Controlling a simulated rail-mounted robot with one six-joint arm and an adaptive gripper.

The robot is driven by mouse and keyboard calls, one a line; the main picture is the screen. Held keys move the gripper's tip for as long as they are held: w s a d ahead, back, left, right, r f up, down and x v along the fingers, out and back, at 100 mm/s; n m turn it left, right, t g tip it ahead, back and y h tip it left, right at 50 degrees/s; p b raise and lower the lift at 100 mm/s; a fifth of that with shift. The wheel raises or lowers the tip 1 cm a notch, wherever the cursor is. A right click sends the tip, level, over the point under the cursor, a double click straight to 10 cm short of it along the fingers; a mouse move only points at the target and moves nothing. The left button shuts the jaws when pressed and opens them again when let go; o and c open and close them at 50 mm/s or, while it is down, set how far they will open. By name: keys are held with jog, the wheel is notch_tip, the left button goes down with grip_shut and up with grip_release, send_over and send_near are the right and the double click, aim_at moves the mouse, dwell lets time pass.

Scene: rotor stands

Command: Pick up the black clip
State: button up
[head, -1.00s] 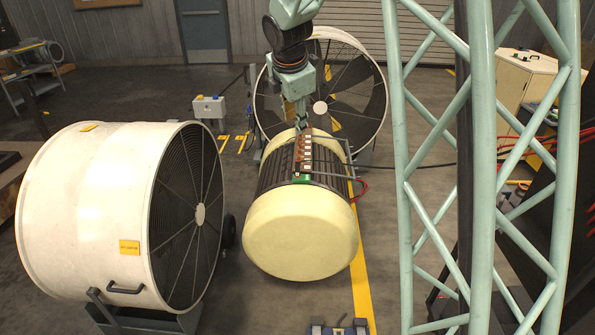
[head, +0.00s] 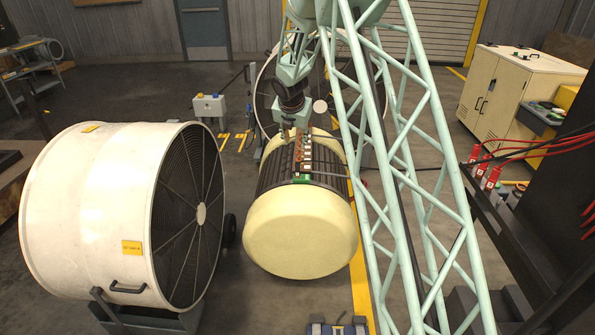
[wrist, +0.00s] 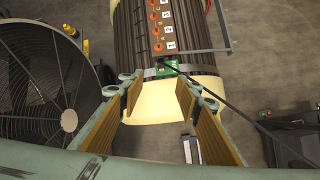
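The rotor (head: 299,238), with cream ends and a dark slotted middle, lies on the floor between fans. A strip (head: 304,158) with orange round terminals and numbered white tags runs along its top. It also shows in the wrist view (wrist: 154,24), ending at a green block (wrist: 168,71). A small dark piece (wrist: 163,62) sits at that block, where a black cable starts; I cannot tell surely whether it is the black clip. My gripper (wrist: 158,98) is open and empty, its fingers apart above the rotor's cream end. In the head view my gripper (head: 285,136) is over the rotor's far part.
A large white fan (head: 90,215) stands at left, another fan (head: 262,95) behind the rotor. A cream cabinet (head: 510,95) and red cables (head: 540,148) are at right. A grey rail (wrist: 218,30) runs beside the strip.

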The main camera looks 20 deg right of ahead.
aim_at(298, 164)
jog(key=w+d+f+n, duration=0.2)
jog(key=w+f+n, duration=0.1)
jog(key=f, duration=0.5)
jog(key=shift+w+d+p, duration=0.25)
jog(key=shift+w+p, duration=0.1)
jog(key=shift+w, duration=0.25)
jog(key=shift+f, duration=0.2)
jog(key=shift+b+x, duration=0.95)
jog(key=shift+x, duration=3.25)
jog(key=shift+b+x, duration=0.8)
jog(key=shift+x, duration=1.8)
jog(key=shift+s, duration=0.1)
jog(key=shift+c, duration=0.7)
jog(key=c, duration=0.8)
